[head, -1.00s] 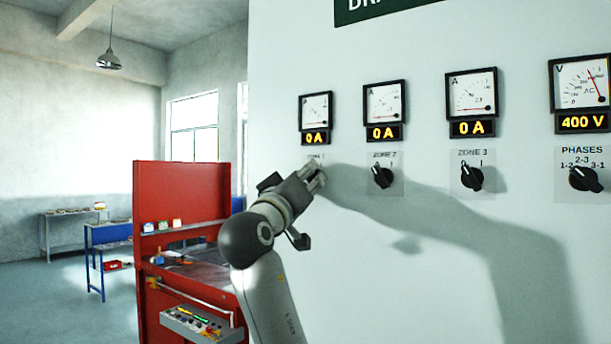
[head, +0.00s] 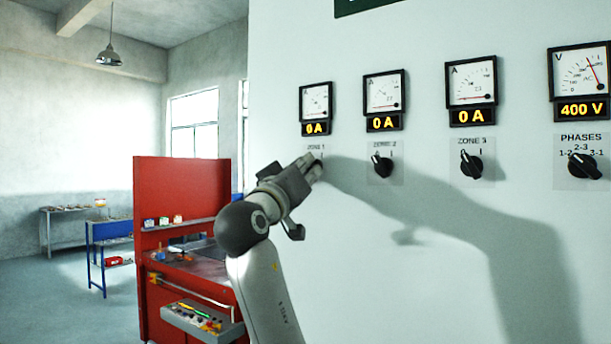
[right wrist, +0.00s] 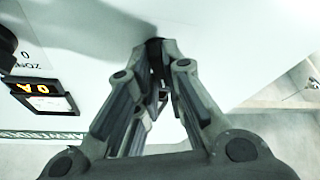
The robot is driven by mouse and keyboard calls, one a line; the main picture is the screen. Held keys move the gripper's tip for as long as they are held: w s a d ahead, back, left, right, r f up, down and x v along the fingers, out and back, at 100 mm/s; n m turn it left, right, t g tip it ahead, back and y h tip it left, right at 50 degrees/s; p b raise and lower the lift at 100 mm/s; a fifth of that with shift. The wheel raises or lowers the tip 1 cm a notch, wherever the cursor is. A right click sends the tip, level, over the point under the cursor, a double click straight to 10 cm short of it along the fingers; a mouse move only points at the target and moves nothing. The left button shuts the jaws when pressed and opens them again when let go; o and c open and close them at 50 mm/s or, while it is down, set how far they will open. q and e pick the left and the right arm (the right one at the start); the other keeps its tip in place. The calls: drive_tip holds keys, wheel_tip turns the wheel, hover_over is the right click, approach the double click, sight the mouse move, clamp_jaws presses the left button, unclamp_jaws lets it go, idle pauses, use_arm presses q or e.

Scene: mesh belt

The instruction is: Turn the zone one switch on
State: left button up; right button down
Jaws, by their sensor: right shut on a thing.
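The zone one switch sits under the ZONE 1 label (head: 316,147), below the leftmost ammeter (head: 316,100), whose display reads 0 A. My right gripper (head: 313,167) is at this switch and hides most of it in the head view. In the right wrist view, its fingers (right wrist: 158,62) are shut on the black switch knob (right wrist: 155,46). The fingers cover most of the knob, so I cannot tell its position. My left gripper is not in view.
Beside it on the white panel (head: 420,240) are the zone 2 switch (head: 382,166), the zone 3 switch (head: 471,164) and the phases switch (head: 584,167). A red workstation (head: 182,190) stands at the left. The panel below the switches is clear.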

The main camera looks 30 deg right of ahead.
drive_tip(key=m+g+h+b, duration=0.1)
drive_tip(key=m+b, duration=0.1)
drive_tip(key=m, duration=0.1)
drive_tip(key=shift+a+f+m, duration=0.1)
drive_tip(key=shift+m, duration=0.2)
drive_tip(key=shift+w+r+m+g+h, duration=0.1)
drive_tip(key=shift+m+g+h, duration=0.25)
drive_tip(key=shift+m+g, duration=1.2)
drive_tip(key=shift+w+r+m+g+h, duration=0.25)
drive_tip(key=shift+m+g, duration=0.35)
drive_tip(key=shift+m, duration=1.9)
drive_tip(key=shift+s+m+g+h, duration=0.1)
drive_tip(key=shift+m+g+h, duration=0.3)
drive_tip(key=shift+m+g, duration=1.15)
drive_tip(key=shift+m+t, duration=0.5)
drive_tip(key=shift+m, duration=0.3)
drive_tip(key=c, duration=1.5)
unclamp_jaws()
drive_tip(key=shift+w, duration=0.1)
drive_tip(key=shift+f, duration=0.15)
